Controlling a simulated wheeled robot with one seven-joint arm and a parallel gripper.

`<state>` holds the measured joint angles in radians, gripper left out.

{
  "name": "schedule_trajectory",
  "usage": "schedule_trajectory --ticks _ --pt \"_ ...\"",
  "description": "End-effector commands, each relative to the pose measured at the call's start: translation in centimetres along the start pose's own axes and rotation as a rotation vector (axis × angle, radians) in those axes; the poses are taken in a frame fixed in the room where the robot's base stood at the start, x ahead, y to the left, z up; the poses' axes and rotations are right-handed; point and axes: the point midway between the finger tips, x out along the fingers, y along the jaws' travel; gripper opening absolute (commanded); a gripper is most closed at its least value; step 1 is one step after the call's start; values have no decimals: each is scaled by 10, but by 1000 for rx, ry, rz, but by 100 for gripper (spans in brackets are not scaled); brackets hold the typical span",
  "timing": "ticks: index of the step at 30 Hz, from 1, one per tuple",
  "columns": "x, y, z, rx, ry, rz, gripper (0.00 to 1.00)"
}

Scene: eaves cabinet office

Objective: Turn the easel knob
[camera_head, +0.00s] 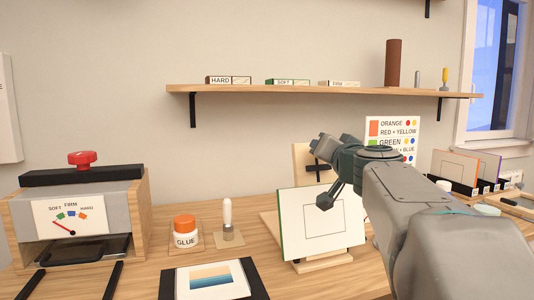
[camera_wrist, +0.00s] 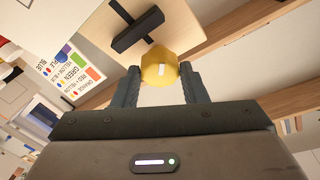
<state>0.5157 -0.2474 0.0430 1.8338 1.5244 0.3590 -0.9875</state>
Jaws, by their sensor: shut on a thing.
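The yellow easel knob (camera_wrist: 160,66) shows in the wrist view, with a short white mark on its face. It sits between the two dark fingers of my gripper (camera_wrist: 160,76), which are shut on it. The wooden easel back (camera_wrist: 200,25) with a black T-shaped bar (camera_wrist: 133,30) is beside the knob. In the head view the easel (camera_head: 303,158) stands on the desk, holding a white panel (camera_head: 322,222) with a drawn rectangle.
A glue jar (camera_head: 185,232), a white stick in a holder (camera_head: 227,215), a swatch card (camera_head: 210,280) and a press with a red knob (camera_head: 82,159) are on the desk left of the easel. A color chart (camera_head: 400,130) stands behind my arm. A wall shelf (camera_head: 300,91) runs above.

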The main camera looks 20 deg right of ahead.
Motion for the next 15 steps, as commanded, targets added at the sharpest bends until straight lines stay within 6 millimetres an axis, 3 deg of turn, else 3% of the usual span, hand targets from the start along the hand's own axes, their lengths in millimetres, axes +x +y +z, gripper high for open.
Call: schedule_trajectory --ticks 15 --pt "0 -7 -6 470 -3 136 16"
